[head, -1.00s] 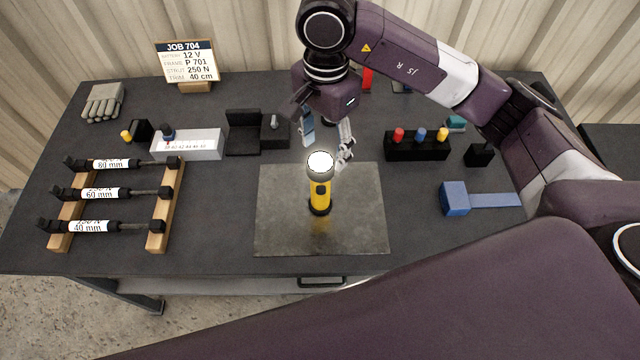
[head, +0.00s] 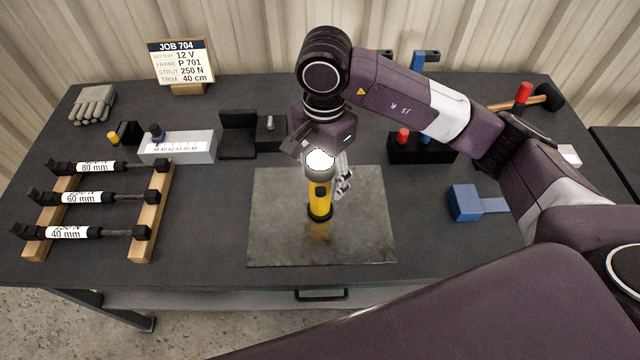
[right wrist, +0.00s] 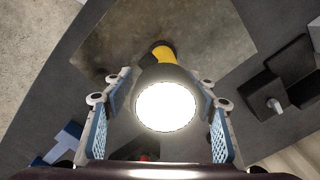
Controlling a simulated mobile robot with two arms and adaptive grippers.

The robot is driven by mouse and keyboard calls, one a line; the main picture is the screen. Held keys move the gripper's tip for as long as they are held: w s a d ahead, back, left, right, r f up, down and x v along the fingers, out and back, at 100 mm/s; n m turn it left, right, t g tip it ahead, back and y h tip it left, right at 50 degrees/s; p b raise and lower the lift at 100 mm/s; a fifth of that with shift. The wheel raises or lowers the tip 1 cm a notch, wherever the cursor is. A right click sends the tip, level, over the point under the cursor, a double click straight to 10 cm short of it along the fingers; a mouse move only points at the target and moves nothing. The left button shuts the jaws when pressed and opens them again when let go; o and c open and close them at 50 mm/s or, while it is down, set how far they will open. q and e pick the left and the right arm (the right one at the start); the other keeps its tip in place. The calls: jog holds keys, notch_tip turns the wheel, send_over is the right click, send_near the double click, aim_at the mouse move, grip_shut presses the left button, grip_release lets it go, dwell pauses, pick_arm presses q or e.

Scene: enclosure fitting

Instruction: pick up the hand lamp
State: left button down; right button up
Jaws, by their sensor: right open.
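The hand lamp (head: 319,190) stands upright on the grey metal mat, with a yellow body, a dark base and a lit white lens facing up. My right gripper (head: 327,172) is open at the lamp's head, with one finger visible on the lamp's right side. In the right wrist view the lit lamp head (right wrist: 165,106) lies between the two open blue-padded fingers of the gripper (right wrist: 158,125), with a gap visible on each side. Part of the lamp's far side is hidden by the gripper. My left gripper is not in view.
The metal mat (head: 270,240) is otherwise bare. At left, a wooden rack (head: 150,215) holds three struts. Behind are a white gauge block (head: 180,148) and a black fixture (head: 238,140). At right are a black holder (head: 408,152) with coloured pieces and a blue tool (head: 466,203).

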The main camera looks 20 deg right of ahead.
jog(key=shift+f+p, duration=0.3)
jog(key=shift+f, duration=0.1)
jog(key=f, duration=0.1)
jog(key=f+p, duration=0.1)
jog(key=f, duration=0.1)
jog(key=shift+w+a+f+p, duration=0.1)
jog(key=shift+a+f+p, duration=0.15)
jog(key=shift+f+p, duration=0.1)
jog(key=shift+f, duration=0.4)
jog(key=shift+w, duration=0.1)
grip_shut()
jog(key=shift+r, duration=0.1)
